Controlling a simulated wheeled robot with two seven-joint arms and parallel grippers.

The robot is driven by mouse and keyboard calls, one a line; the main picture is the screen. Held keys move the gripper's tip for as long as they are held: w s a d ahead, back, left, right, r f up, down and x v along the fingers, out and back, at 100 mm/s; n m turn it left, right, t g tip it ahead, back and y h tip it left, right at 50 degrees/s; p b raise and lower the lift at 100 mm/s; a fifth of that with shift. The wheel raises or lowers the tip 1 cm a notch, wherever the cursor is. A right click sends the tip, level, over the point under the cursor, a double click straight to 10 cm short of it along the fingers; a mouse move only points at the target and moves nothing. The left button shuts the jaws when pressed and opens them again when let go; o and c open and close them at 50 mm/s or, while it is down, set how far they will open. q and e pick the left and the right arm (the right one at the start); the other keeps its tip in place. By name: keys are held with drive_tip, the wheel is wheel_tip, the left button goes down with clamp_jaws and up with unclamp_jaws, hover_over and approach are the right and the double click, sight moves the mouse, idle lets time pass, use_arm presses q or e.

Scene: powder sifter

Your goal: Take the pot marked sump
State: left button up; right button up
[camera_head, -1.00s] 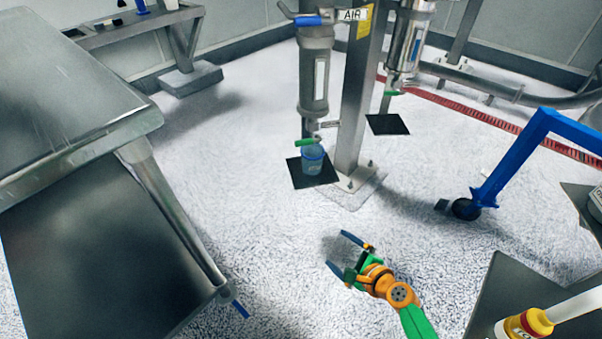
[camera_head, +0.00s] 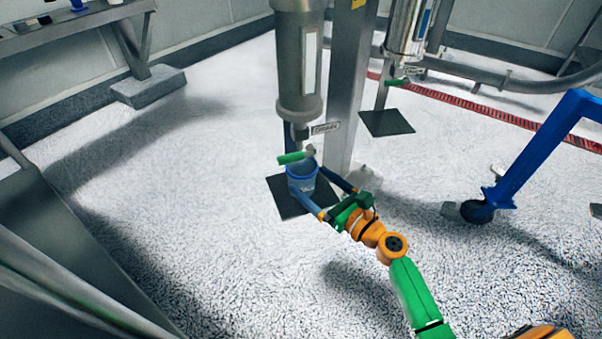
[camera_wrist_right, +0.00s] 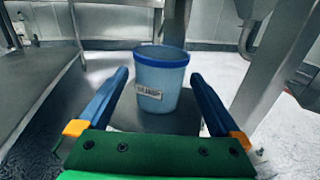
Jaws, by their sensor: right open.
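A translucent blue pot (camera_head: 302,176) with a darker blue rim stands upright on a dark square plate (camera_head: 291,207), under the drain of a grey vertical vessel. In the right wrist view the pot (camera_wrist_right: 161,78) carries a white label whose lettering is too small to read surely. My right gripper (camera_head: 322,194) is open, with one blue finger on each side of the pot. In the right wrist view the fingers (camera_wrist_right: 160,80) point toward the pot, with gaps visible on both sides. My left gripper is not in view.
The drain valve's green handle (camera_head: 296,157) is just above the pot. The grey vessel (camera_head: 299,65) and a steel post (camera_head: 346,95) stand close by. A second dark plate (camera_head: 387,122) lies behind right. A blue wheeled frame (camera_head: 530,160) is at right. Steel furniture (camera_head: 45,240) stands left.

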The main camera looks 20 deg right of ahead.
sight(293, 164)
drive_tip(key=x, duration=0.4)
drive_tip(key=shift+w+a+r+b, duration=0.1)
drive_tip(key=shift+w+r+b, duration=0.05)
drive_tip(key=shift+w+b, duration=0.2)
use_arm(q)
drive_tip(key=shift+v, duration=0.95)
use_arm(e)
drive_tip(key=c, duration=1.1)
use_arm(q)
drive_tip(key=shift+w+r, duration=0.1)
use_arm(e)
drive_tip(key=shift+c, duration=0.3)
